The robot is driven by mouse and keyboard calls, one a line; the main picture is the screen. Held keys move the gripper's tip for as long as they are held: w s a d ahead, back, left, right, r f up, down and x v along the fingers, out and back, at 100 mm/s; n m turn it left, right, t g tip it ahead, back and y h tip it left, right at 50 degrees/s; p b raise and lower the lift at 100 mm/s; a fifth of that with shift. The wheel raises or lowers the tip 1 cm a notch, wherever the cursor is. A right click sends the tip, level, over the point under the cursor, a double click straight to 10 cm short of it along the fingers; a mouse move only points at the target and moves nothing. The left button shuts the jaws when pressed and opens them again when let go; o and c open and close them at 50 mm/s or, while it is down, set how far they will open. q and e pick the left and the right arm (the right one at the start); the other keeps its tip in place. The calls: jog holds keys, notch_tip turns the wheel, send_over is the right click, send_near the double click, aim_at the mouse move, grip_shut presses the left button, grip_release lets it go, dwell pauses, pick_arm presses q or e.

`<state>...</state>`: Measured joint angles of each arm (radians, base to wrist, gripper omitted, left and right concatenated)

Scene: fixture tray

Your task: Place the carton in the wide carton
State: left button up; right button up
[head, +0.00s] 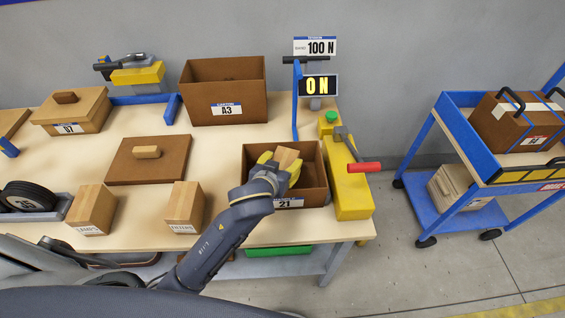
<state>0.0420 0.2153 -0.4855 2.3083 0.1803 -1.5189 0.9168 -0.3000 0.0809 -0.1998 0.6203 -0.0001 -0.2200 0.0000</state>
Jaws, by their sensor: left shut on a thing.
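My left gripper (282,171), with yellow fingers, reaches over the open brown box labelled 21 (314,198) near the table's right end. It is shut on a small tan carton (287,157), which is tilted and sits within the outline of the box opening. The gripper hides part of the carton, and I cannot tell whether the carton touches the box floor. Another open brown box, labelled A3 (225,109), stands behind. Two similar tan cartons stand upright at the table's front, a left one (92,209) and a right one (185,206). My right gripper is not in view.
A yellow fixture (348,190) with a red-handled lever (364,167) stands close right of box 21. A brown lid (149,159) lies mid-table, and a lidded box labelled 07 (72,112) is behind left. A blue cart (470,150) stands apart at right.

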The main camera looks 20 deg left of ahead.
pick_arm(q)
jog(key=shift+f, duration=0.5)
jog(key=o, duration=1.6)
jog(key=shift+s, duration=0.1)
